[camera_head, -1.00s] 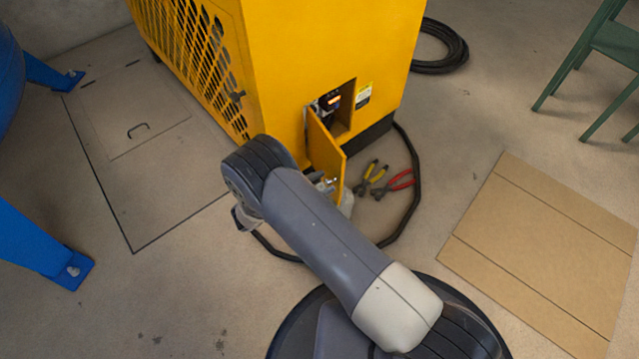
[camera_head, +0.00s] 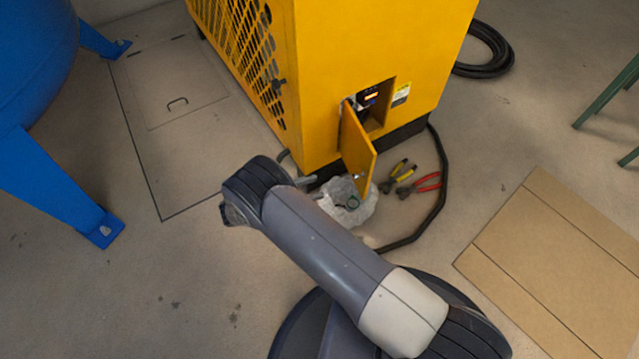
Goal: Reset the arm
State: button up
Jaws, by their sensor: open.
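My arm reaches up and left from my base, with its bent joint (camera_head: 255,185) in front of the yellow machine (camera_head: 345,60).
Yellow-handled pliers (camera_head: 398,175) and red-handled pliers (camera_head: 420,184) lie by a black hose (camera_head: 440,190). A blue tank (camera_head: 35,60) stands left, near a floor hatch (camera_head: 180,115). Cardboard (camera_head: 560,255) lies right. A coiled cable (camera_head: 485,52) and green legs (camera_head: 605,90) are farther off.

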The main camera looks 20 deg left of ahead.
aim_at(354, 177)
jog(key=shift+w, duration=0.1)
jog(key=b+x, duration=0.2)
jog(key=x, duration=0.8)
jog(key=shift+w+d+b, duration=0.15)
jog(key=shift+d+b, duration=0.05)
jog(key=shift+b, duration=0.1)
jog(key=shift+w+d, duration=0.1)
jog(key=shift+d, duration=0.05)
jog(key=shift+w+d+n+t+y, duration=0.1)
jog(key=shift+d+n+t+y, duration=0.2)
jog(key=shift+t, duration=0.1)
jog(key=shift+a, duration=0.2)
